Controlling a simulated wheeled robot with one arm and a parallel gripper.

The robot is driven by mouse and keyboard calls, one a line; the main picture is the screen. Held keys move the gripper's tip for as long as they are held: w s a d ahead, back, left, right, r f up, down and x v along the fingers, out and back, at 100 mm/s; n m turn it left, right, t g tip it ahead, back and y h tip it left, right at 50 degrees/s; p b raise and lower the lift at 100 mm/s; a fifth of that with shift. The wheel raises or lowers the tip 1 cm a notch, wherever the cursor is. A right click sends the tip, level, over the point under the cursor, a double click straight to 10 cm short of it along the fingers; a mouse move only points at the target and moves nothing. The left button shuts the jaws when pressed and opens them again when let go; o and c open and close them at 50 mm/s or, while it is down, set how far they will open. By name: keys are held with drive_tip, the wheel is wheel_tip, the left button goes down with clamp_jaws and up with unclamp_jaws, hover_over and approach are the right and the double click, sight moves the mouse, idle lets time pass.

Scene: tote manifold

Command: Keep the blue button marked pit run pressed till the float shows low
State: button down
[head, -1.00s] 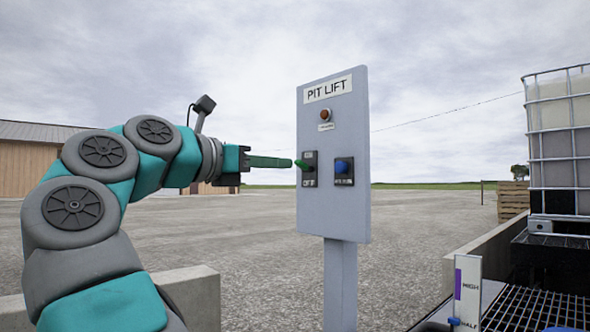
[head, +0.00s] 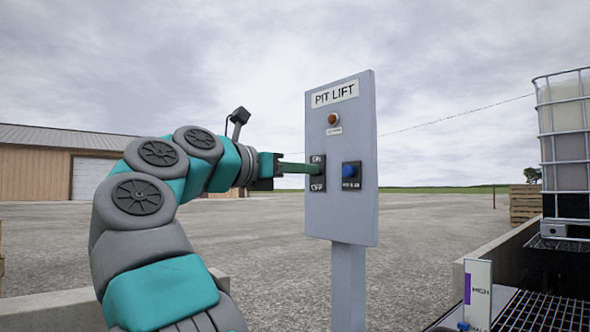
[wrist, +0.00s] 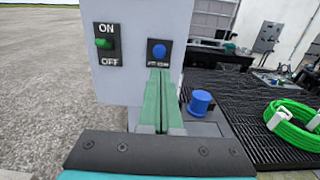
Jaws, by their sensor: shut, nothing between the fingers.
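The grey PIT LIFT panel (head: 340,215) stands on a post ahead of me. The blue button (head: 351,170) is at its lower right, over a small dark label; it also shows in the wrist view (wrist: 159,50). My gripper (head: 317,169) is shut and empty. In the wrist view the fingertips (wrist: 160,72) appear just below the button, which is uncovered; contact with the panel cannot be told. The float gauge (head: 478,290) has a purple band by HIGH; a blue marker (head: 463,326) sits near HALF, at the picture's bottom edge.
The green ON/OFF switch (wrist: 104,43) is left of the button. A brown-red lamp (head: 333,118) is above. A caged tank (head: 565,120) and dark grating (head: 545,312) are at right. The wrist view shows a blue cylinder (wrist: 201,103) and a coiled green hose (wrist: 292,124).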

drive_tip(key=p+x, duration=0.1)
drive_tip(key=x, duration=0.8)
drive_tip(key=shift+w+d, duration=0.1)
drive_tip(key=shift+x, duration=0.85)
drive_tip(key=shift+d, duration=0.1)
drive_tip(key=shift+d+f, duration=0.25)
drive_tip(key=shift+d, duration=0.15)
idle(0.8)
idle(0.9)
drive_tip(key=b, duration=0.2)
approach(348, 173)
drive_tip(key=v, duration=0.5)
drive_tip(key=shift+w+a+r, duration=0.1)
drive_tip(key=shift+a+r, duration=0.15)
drive_tip(key=shift+a, duration=0.1)
idle(0.6)
